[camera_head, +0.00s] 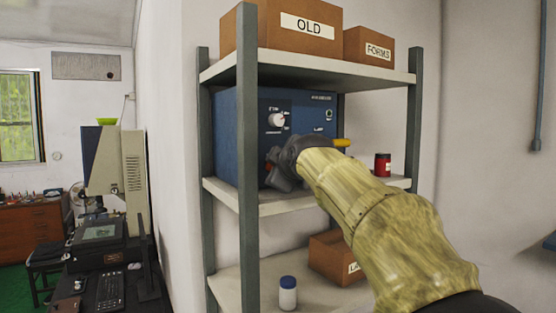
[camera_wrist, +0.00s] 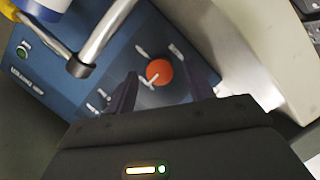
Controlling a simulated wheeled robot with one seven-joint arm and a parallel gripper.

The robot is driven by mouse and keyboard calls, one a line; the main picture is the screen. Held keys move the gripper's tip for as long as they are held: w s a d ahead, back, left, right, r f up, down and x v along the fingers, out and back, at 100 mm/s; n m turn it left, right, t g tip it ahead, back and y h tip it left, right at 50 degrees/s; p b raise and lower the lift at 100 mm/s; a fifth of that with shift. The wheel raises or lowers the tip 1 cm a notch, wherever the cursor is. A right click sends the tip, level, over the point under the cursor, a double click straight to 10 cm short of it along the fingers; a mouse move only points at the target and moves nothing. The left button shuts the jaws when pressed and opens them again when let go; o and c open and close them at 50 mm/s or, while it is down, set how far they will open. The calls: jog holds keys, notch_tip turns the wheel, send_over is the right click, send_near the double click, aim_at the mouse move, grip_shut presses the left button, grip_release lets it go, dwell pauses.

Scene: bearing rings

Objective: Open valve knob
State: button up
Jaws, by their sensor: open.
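A round orange-red knob (camera_wrist: 159,72) with a pale pointer mark is on the blue box's front panel (camera_wrist: 120,60). In the wrist view it lies between the two dark fingers of my gripper (camera_wrist: 161,70). The fingers are open, one on each side of it; I cannot tell whether they touch it. In the head view my gripper (camera_head: 281,170) is at the lower front of the blue box (camera_head: 232,120), and a little red shows beside it. A white knob (camera_head: 277,120) is above it on the panel.
The box stands on the middle board of a shelf rack (camera_head: 247,110). In the wrist view a metal tube (camera_wrist: 108,32) and a yellow part cross close to the panel. A red can (camera_head: 382,164) stands to the right, and a white bottle (camera_head: 288,295) below.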

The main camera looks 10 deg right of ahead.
jog(key=shift+w, duration=0.15)
jog(key=shift+c, duration=0.4)
jog(key=c, duration=0.9)
